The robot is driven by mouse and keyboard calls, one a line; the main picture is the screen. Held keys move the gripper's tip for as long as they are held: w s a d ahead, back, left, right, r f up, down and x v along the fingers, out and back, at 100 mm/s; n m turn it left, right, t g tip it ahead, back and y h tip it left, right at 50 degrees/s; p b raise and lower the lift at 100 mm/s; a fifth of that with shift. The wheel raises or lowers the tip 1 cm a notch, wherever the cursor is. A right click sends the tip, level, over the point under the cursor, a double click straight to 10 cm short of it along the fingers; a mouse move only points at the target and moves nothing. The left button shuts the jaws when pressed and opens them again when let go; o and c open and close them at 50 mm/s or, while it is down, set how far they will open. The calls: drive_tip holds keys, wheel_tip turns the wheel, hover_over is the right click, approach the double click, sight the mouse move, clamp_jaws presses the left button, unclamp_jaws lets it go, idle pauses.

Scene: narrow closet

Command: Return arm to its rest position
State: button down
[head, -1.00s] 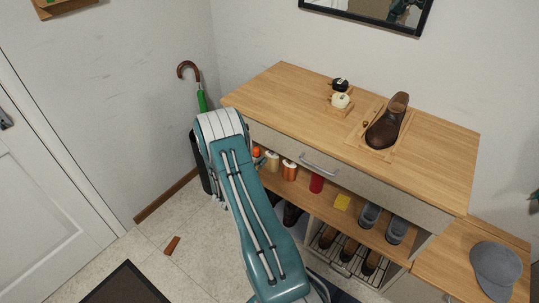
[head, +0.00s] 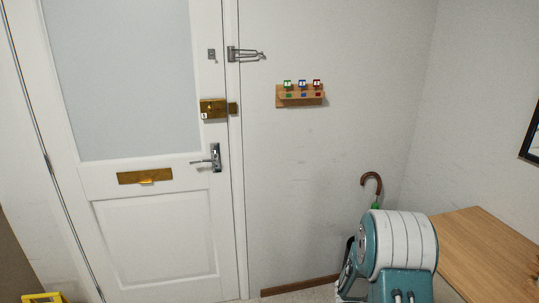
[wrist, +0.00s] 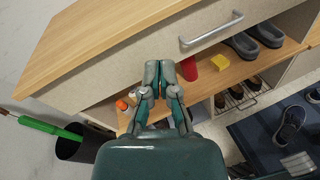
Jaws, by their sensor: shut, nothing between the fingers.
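My gripper (wrist: 159,88) shows in the wrist view with its fingers together and nothing between them. It hangs in front of the wooden shoe cabinet, below the edge of its top (wrist: 85,40) and near the shelf with small bottles. It looks clear of the cabinet, though the exact gap cannot be told. In the head view my teal and white arm (head: 400,245) shows at the lower right, in front of the cabinet top (head: 490,250). My gripper is outside the head view.
A white door (head: 150,230) with a lever handle (head: 215,158) stands left. A key rack (head: 300,95) hangs on the wall. A green umbrella (wrist: 45,126) stands in a dark bin (wrist: 80,145) beside the cabinet. Shoes (wrist: 291,125) lie on a dark mat. A drawer handle (wrist: 212,32) sticks out.

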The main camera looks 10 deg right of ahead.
drive_tip(key=s+a+r+m+t+y, duration=0.3)
drive_tip(key=s+a+r+m+y, duration=0.1)
drive_tip(key=a, duration=0.6)
drive_tip(key=s+a+r+m+t+y, duration=0.2)
drive_tip(key=s+a+r+m+y, duration=0.2)
drive_tip(key=a+r, duration=0.5)
drive_tip(key=s+a+r+m+t+y, duration=0.3)
drive_tip(key=s+a+r+y, duration=0.4)
drive_tip(key=a, duration=0.5)
drive_tip(key=shift+s+a+m+t+y, duration=0.3)
drive_tip(key=shift+m+y, duration=0.2)
drive_tip(key=shift+m, duration=0.3)
